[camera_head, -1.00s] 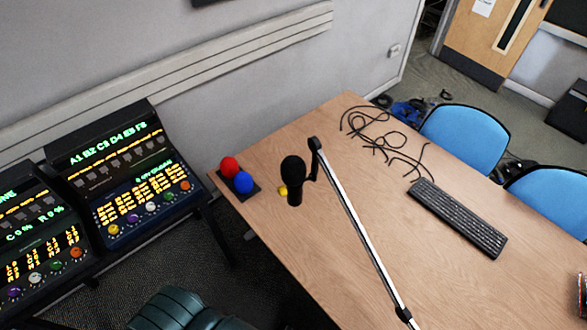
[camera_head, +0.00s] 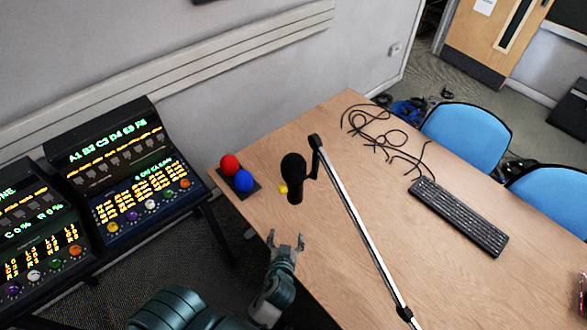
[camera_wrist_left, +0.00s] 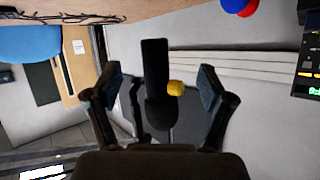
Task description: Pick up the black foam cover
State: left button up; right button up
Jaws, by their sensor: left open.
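The black foam cover (camera_head: 293,164) is the rounded top of a dark microphone (camera_head: 295,194) hanging from a boom arm over the wooden table. In the left wrist view, which is upside down, the foam cover (camera_wrist_left: 162,113) is the rounded lower end of the microphone. My left gripper (camera_head: 286,239) is open and empty near the table's left edge, below the microphone in the head view. In the left wrist view the microphone appears between its spread fingers (camera_wrist_left: 160,80), with no contact visible. My right gripper is not in view.
A white boom arm (camera_head: 355,225) crosses the table. A yellow knob-like piece (camera_head: 283,189) shows beside the microphone. Red (camera_head: 229,165) and blue (camera_head: 243,181) balls sit on a black base. A keyboard (camera_head: 458,217) and loose black cables (camera_head: 385,137) lie farther right. Lit consoles (camera_head: 125,170) stand left.

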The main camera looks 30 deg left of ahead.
aim_at(294, 176)
pick_arm(q)
notch_tip(294, 176, up, 13)
jog(key=w+d+n+t+y, duration=0.1)
jog(key=w+n+t+y, duration=0.1)
jog(key=t, duration=0.2)
jog(key=p+x, duration=0.4)
jog(key=x, duration=0.7)
jog(key=shift+w+a, duration=0.15)
jog(key=shift+a, duration=0.1)
jog(key=p+x, duration=0.2)
jog(key=x, duration=0.2)
jog(key=shift+w+a+r+p, duration=0.1)
jog(key=shift+w+p, duration=0.25)
jog(key=shift+w+a+f, duration=0.2)
jog(key=shift+w, duration=0.2)
jog(key=shift+s, duration=0.1)
jog(key=c, duration=0.5)
